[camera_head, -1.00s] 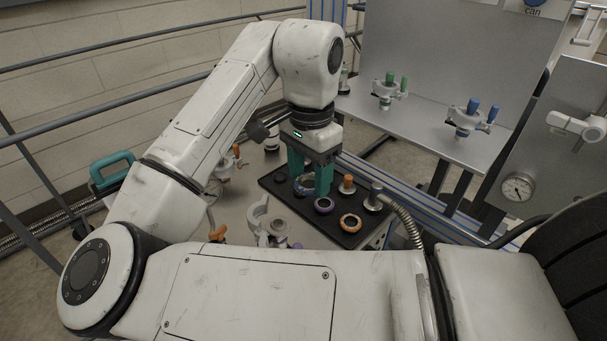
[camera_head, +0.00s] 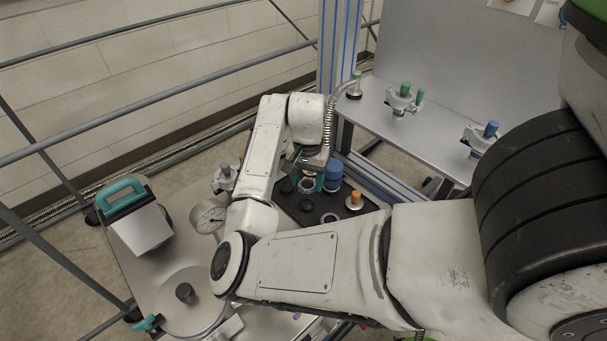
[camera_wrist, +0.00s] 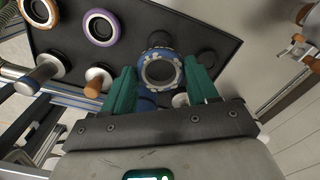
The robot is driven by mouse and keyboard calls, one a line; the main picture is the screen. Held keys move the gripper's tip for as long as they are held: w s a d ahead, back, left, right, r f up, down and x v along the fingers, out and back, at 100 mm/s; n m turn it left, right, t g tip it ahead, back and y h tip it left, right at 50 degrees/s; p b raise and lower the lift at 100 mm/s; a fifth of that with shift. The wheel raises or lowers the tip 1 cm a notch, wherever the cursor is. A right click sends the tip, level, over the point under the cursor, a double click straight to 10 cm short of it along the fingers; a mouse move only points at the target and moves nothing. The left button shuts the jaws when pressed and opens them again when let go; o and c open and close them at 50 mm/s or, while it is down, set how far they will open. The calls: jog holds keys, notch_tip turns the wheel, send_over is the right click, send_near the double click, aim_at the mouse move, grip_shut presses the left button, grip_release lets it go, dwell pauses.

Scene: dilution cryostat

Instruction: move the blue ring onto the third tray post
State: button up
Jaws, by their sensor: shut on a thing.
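My gripper (camera_wrist: 159,72) has teal fingers and is shut on the blue ring (camera_wrist: 142,66), a blue band with a pale metallic, notched face. In the head view my gripper (camera_head: 308,182) and the blue ring (camera_head: 306,188) are over the left-back part of the black tray (camera_head: 348,216). In the wrist view the tray (camera_wrist: 215,42) lies behind the ring. A dark post top (camera_wrist: 158,40) shows just beyond the ring, and another (camera_wrist: 206,57) to the right. Whether the ring touches the tray or a post is unclear.
A purple ring (camera_wrist: 101,27) and an orange ring (camera_wrist: 38,10) lie on the tray. A blue cylinder (camera_head: 333,172) stands close right of my gripper. A gauge (camera_head: 208,215) is left of the tray.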

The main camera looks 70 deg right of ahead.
jog(key=shift+f+b, duration=2.8)
jog(key=shift+b, duration=0.05)
jog(key=shift+p, duration=0.4)
jog(key=shift+f+b, duration=0.3)
jog(key=shift+f, duration=0.35)
jog(key=o, duration=1.1)
notch_tip(320, 180, up, 11)
notch_tip(320, 180, up, 7)
jog(key=p, duration=0.9)
send_over(307, 203)
jog(key=shift+f, duration=0.1)
